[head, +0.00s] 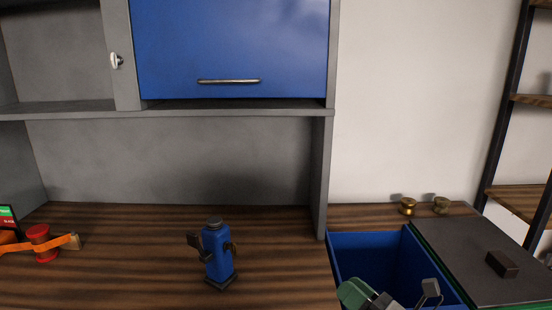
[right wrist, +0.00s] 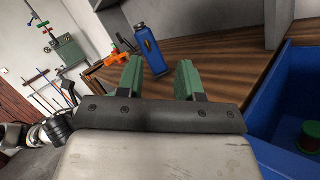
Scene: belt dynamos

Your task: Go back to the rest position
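My right gripper (head: 365,296) shows at the bottom of the head view, at the front of the blue bin. In the right wrist view its two green fingers (right wrist: 158,78) stand apart with nothing between them. My left gripper does not show in the head view. A blue bottle-shaped unit (head: 218,250) with dark side brackets stands upright on the wooden worktop; it also shows in the right wrist view (right wrist: 149,50), beyond the fingers. An orange belt (head: 18,246) lies at the left by a red spool (head: 42,243); orange also shows in the right wrist view (right wrist: 102,69).
A blue bin (head: 350,240) stands right of the worktop (head: 130,270); a red and green spool (right wrist: 312,138) lies inside. A blue-doored cabinet (head: 230,50) hangs above.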

